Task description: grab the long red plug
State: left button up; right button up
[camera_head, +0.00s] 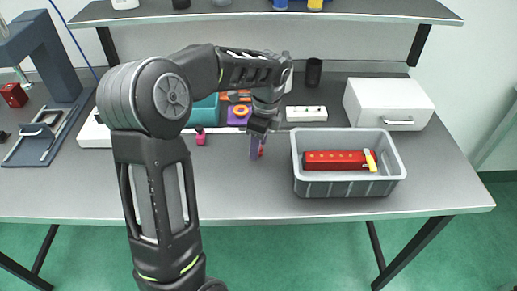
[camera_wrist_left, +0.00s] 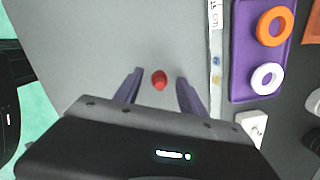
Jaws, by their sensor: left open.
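The red plug (camera_wrist_left: 159,80) stands on the grey table and shows nearly end-on in the left wrist view, between the two purple fingers. In the head view only a bit of the red plug (camera_head: 261,153) shows beside the fingers; the rest is hidden behind them. My left gripper (camera_head: 255,149) points down over the table, fingers apart on either side of the plug. In the wrist view my left gripper (camera_wrist_left: 160,88) shows a gap between each finger and the plug. My right gripper is not in view.
A grey crate (camera_head: 349,188) holding a red block (camera_head: 335,160) stands to the right. A purple tray (camera_wrist_left: 242,92) with an orange ring (camera_wrist_left: 275,26) and a white ring (camera_wrist_left: 267,77) lies nearby. A dark pink piece (camera_head: 200,138) stands left of the gripper. The table front is clear.

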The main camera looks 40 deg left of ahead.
pick_arm(q)
jog(key=shift+f, duration=0.15)
jog(key=shift+c, duration=0.3)
grip_shut()
dwell(0.5)
dwell(0.3)
